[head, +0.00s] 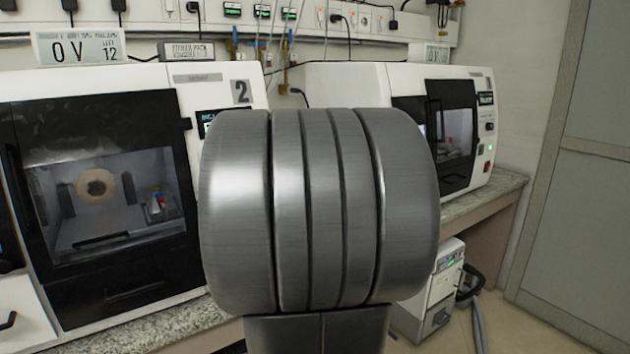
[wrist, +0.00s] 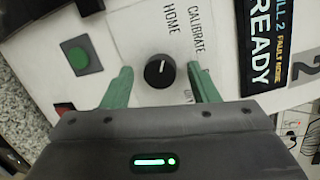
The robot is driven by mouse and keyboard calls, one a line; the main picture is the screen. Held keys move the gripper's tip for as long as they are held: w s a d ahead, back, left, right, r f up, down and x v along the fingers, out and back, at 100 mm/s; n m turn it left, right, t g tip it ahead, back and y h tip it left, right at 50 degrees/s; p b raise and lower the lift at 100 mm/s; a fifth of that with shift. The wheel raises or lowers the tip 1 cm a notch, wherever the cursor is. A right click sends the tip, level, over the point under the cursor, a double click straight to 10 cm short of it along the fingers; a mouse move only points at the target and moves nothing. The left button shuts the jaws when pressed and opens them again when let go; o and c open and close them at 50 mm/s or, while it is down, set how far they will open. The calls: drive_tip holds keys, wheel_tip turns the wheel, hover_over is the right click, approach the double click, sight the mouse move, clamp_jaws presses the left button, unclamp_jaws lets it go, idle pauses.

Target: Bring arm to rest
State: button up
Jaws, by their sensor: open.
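In the wrist view my gripper (wrist: 160,68) is open. Its two green fingers stand on either side of a black knob (wrist: 159,73) on a white machine panel (wrist: 130,25). The knob has a white pointer mark towards the upper right, near the printed words HOME and CALIBRATE. I cannot tell whether the fingers touch the knob; a gap shows on each side of it. In the head view my grey arm joint fills the middle and hides my gripper and the knob.
A green button (wrist: 79,56) and a READY display (wrist: 262,48) flank the knob. In the head view, machine 2 (head: 222,76) stands left on a stone-topped bench (head: 190,325); another machine (head: 350,82) stands right. A white box unit (head: 440,285) is on the floor.

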drive_tip(key=m+t+p, duration=0.1)
drive_tip(key=m+p, duration=0.2)
drive_tip(key=m, duration=0.2)
drive_tip(key=m+p, duration=0.3)
drive_tip(key=m, duration=0.2)
drive_tip(key=shift+m+t+y, duration=0.4)
drive_tip(key=shift+f, duration=0.2)
